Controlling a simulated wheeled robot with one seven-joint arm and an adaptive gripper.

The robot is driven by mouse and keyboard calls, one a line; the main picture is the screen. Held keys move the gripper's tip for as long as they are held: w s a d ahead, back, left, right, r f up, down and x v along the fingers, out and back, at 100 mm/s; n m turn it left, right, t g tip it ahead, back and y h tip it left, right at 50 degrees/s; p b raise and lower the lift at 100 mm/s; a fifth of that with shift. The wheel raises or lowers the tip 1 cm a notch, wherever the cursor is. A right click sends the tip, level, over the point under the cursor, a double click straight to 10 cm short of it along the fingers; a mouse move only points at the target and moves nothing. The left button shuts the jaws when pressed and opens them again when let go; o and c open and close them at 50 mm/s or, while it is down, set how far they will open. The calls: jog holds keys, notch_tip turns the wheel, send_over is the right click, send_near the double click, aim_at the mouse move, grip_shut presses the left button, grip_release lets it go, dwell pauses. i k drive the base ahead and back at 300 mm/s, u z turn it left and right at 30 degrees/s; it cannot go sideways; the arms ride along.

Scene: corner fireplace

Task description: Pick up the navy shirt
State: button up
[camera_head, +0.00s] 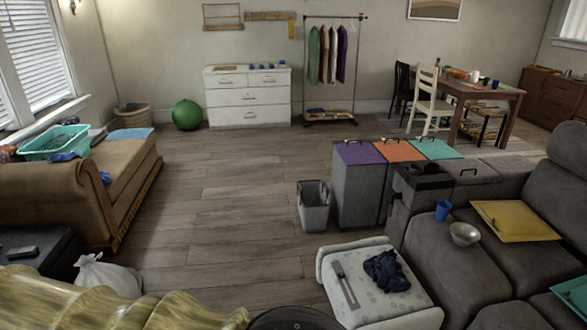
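A crumpled navy cloth (387,271), which looks like the navy shirt, lies on top of a pale, patterned ottoman (381,303) in the lower right middle. A grey, flat-headed tool with a long handle (346,284) lies just left of it, on the same ottoman. Smaller dark blue cloths lie on the tan chaise, one beside the basket (64,157) and one at its edge (105,178). My gripper is not in view.
A grey sofa (487,262) with a blue cup (443,211) and a bowl (465,234) flanks the ottoman on the right. A grey bin (313,212) stands behind it. A white bag (105,274) sits at lower left. The middle wooden floor (230,210) is clear.

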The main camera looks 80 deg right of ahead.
aim_at(384, 269)
jog(key=z, duration=3.2)
jog(key=i, duration=1.6)
jog(key=z, duration=0.05)
